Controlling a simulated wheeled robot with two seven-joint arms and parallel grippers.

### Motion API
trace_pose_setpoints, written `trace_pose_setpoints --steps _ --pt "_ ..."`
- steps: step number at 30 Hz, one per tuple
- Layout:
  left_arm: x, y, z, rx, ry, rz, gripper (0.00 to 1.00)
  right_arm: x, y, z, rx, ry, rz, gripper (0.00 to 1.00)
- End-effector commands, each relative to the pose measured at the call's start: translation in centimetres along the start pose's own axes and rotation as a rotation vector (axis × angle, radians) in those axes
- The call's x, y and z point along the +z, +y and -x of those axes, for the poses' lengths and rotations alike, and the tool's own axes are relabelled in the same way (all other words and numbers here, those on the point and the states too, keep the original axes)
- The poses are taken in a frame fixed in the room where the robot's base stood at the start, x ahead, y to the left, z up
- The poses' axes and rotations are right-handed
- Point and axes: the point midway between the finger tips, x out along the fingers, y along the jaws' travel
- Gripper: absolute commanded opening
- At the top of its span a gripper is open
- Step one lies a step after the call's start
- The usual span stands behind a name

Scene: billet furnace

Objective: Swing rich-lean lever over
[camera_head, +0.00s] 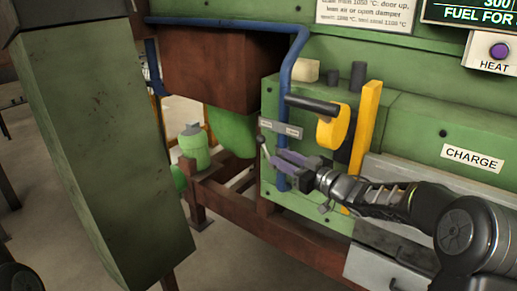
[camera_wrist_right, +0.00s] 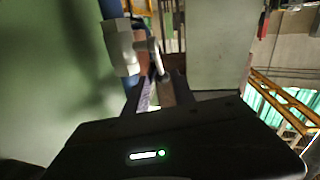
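The rich-lean lever (camera_head: 262,143) is a thin, short rod on the green furnace front, just below a small two-part label plate (camera_head: 280,128) whose text is too small to read. In the right wrist view the lever (camera_wrist_right: 155,55) is a pale rod standing just ahead of the finger gap. My right gripper (camera_head: 283,162) reaches in from the right, in front of the blue pipe (camera_head: 282,110), with its purple fingers apart at the lever. It also shows in the wrist view (camera_wrist_right: 163,88). Contact with the lever cannot be told. My left gripper is out of view.
A yellow handle (camera_head: 366,125) and a dark bar (camera_head: 312,104) stick out above my right gripper. A CHARGE label (camera_head: 472,158) is to the right. A large green panel (camera_head: 100,130) fills the left.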

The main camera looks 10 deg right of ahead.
Motion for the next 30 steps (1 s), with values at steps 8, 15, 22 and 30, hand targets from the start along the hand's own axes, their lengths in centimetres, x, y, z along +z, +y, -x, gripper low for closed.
trace_pose_setpoints --steps 8,15,22,30 --pt "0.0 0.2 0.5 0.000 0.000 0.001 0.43 -0.1 -0.1 -2.3 -0.001 0.001 -0.002 0.31" --pt "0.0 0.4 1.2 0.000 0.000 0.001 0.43 -0.1 -0.1 -6.1 -0.002 0.000 -0.002 0.31" --pt "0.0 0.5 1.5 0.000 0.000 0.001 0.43 0.0 -0.1 -7.8 0.000 0.000 -0.002 0.31" --pt "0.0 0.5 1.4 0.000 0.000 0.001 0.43 0.1 -0.1 -7.8 0.000 0.000 -0.001 0.28"
